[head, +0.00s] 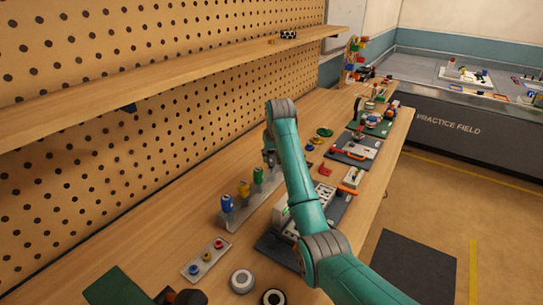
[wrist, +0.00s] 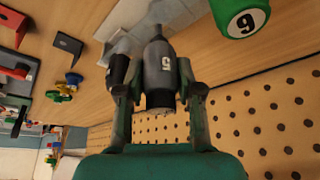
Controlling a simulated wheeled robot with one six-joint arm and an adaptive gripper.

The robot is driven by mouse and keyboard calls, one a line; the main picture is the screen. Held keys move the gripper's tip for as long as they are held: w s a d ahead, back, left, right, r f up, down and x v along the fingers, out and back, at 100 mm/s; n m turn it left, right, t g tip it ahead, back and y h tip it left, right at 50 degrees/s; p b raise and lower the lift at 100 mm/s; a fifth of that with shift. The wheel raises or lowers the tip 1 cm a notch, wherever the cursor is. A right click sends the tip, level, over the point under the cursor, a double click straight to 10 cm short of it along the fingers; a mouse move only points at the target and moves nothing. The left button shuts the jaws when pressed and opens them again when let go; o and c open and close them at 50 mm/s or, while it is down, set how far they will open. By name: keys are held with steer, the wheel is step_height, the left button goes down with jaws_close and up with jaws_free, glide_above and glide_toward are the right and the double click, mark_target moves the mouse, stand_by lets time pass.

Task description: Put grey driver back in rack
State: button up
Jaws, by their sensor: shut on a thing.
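The grey driver (wrist: 160,72), marked 5, is between the two fingers of my gripper (wrist: 157,82) in the wrist view. Its narrow end points toward the light grey rack (wrist: 118,45); I cannot tell whether it has entered a slot. The green driver also shows in the wrist view (wrist: 240,17). My gripper (head: 270,158) is at the rack's far end, the grey driver mostly hidden there.
A tray with coloured knobs (head: 206,259) and a white roll (head: 242,281) lie in front of the rack. A wooden shelf (head: 170,75) runs along the pegboard (head: 110,180) above. Several parts and dark mats fill the bench to the right, beneath my arm.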

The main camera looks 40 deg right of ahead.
mark_target(272, 162)
steer(key=shift+s+f, duration=0.1)
steer(key=shift+f, duration=1.55)
stand_by(2.2)
steer(key=o, duration=1)
steer(key=shift+r, duration=0.15)
steer(key=shift+r, duration=2.75)
steer(key=o, duration=0.5)
steer(key=shift+o, duration=0.2)
